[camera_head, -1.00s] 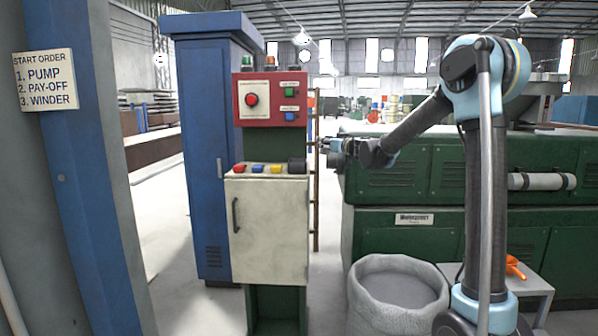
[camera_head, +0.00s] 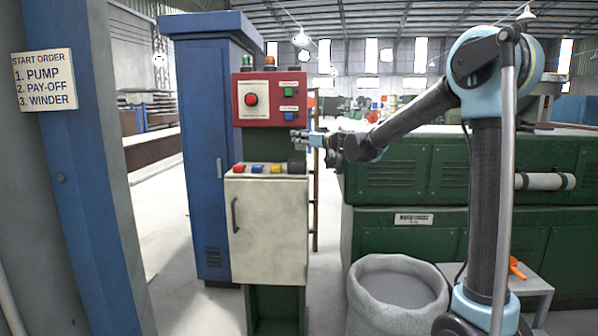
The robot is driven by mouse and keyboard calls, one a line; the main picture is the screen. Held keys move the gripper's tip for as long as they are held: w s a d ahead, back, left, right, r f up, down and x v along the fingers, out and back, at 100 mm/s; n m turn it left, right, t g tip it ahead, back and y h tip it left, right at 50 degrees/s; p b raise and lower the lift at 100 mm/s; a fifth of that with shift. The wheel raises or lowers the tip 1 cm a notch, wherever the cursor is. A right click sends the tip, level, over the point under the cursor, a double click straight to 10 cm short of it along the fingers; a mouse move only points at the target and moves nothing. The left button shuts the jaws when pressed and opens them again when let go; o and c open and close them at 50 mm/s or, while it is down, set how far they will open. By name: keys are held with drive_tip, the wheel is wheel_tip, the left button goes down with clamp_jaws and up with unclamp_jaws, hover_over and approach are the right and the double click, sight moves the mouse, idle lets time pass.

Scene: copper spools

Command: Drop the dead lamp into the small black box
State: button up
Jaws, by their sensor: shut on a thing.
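The small black box (camera_head: 297,165) stands at the right end of the cream cabinet's top, beside the coloured pieces there. My gripper (camera_head: 298,139) is just above the box, in front of the dark green post and below the red panel. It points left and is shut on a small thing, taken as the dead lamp. The lamp is too small and too mixed with the fingers to make out. The inside of the box cannot be seen from here.
The cream cabinet (camera_head: 267,225) carries red, blue (camera_head: 257,169) and yellow (camera_head: 276,169) pieces left of the box. The red panel (camera_head: 270,100) rises close behind my gripper. The green machine (camera_head: 400,180) lies to the right, with a grey sack (camera_head: 397,318) before it.

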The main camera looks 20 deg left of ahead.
drive_tip(key=shift+f, duration=0.8)
drive_tip(key=o, duration=1.2)
drive_tip(key=shift+d, duration=0.1)
drive_tip(key=v, duration=1.1)
drive_tip(key=shift+s+d, duration=0.25)
drive_tip(key=shift+d, duration=0.1)
drive_tip(key=shift+f, duration=0.1)
